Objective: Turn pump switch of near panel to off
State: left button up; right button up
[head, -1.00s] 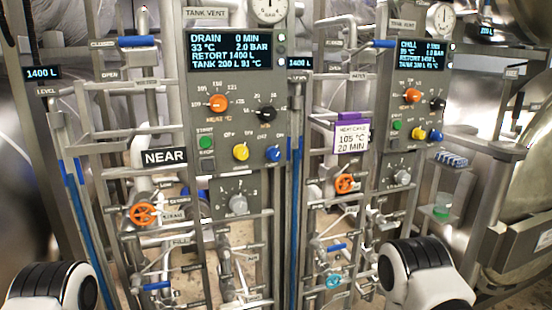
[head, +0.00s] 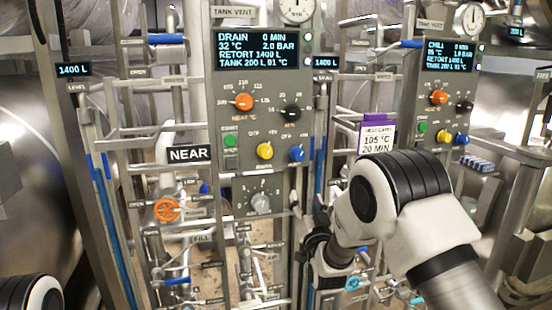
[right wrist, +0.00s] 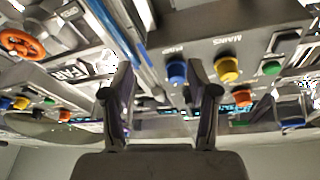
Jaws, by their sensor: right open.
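The near panel (head: 226,170) is a grey box beside the NEAR sign (head: 188,153). Its blue knob (head: 297,153), right of a yellow knob (head: 264,151), appears to be the pump switch; the blue knob also shows in the right wrist view (right wrist: 176,71) with a PUMP label. Its pointer direction is too small to tell. My right gripper (head: 307,212) is below and slightly right of the blue knob, apart from it. In the right wrist view, its two fingers (right wrist: 155,82) are spread and empty, with the blue knob beyond them. My left gripper is out of view.
Right of the near panel are blue-marked pipes and a purple-topped card (head: 376,137). The far panel (head: 425,110) has similar knobs. A grey selector knob (head: 260,203) sits below the switches. An orange valve wheel (head: 166,210) is at lower left.

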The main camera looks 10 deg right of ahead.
jog(key=t, duration=0.1)
send_near(299, 159)
jog(key=r+x, duration=0.1)
jog(key=x, duration=0.2)
jog(key=p+x, duration=0.1)
jog(key=x, duration=0.1)
jog(key=p+x, duration=0.1)
jog(key=x, duration=0.1)
jog(key=p+x, duration=0.1)
jog(key=x, duration=0.1)
jog(key=shift+w+d+f, duration=0.1)
jog(key=shift+w+f, duration=0.05)
jog(key=shift+w, duration=0.5)
jog(key=shift+c, duration=0.3)
grip_shut()
